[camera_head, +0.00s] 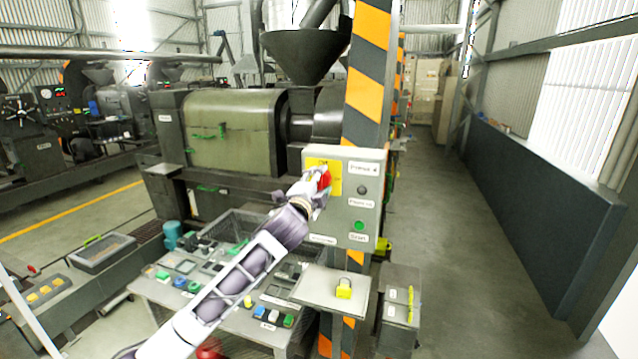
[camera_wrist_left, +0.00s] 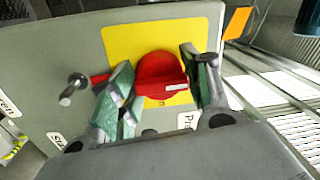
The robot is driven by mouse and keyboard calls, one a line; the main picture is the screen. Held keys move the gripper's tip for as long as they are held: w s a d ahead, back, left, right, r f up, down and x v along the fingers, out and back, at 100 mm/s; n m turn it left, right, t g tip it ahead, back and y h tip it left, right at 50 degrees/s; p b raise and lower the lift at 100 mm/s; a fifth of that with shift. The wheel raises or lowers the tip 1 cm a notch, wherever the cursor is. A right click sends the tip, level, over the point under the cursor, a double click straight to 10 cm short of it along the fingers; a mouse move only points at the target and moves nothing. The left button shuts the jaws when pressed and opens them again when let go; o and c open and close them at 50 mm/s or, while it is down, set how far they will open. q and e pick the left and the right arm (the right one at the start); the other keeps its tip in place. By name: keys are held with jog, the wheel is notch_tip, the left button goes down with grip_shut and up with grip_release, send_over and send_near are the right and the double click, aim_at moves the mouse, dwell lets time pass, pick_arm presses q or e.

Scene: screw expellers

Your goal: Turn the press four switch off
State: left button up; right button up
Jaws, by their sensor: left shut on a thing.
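The press four switch is a red rotary knob (camera_head: 325,180) on a yellow plate (camera_head: 315,165) on the grey control box (camera_head: 345,228). The box is fixed to an orange-and-black striped post. My left gripper (camera_head: 317,187) is at the knob. In the left wrist view, the red knob (camera_wrist_left: 160,75) sits between the two green-padded fingers of my left gripper (camera_wrist_left: 157,78), which is shut on it. The knob's white mark points to the right in that view. The fingers hide part of the yellow plate. My right gripper is not in view.
A shelf (camera_head: 312,290) with a yellow padlock (camera_head: 344,288) stands below. The striped post (camera_head: 368,60) rises behind the box. The aisle floor (camera_head: 470,270) at right is clear.

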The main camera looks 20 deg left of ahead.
pick_arm(q)
jog(key=shift+f, duration=0.3)
jog(key=o, duration=0.9)
jog(key=shift+o, duration=0.4)
jog(key=shift+r, duration=0.15)
jog(key=shift+s, duration=0.1)
jog(key=s+f, duration=0.1)
jog(key=s, duration=1)
jog(key=shift+s+a, duration=0.25)
jog(key=shift+s, duration=0.1)
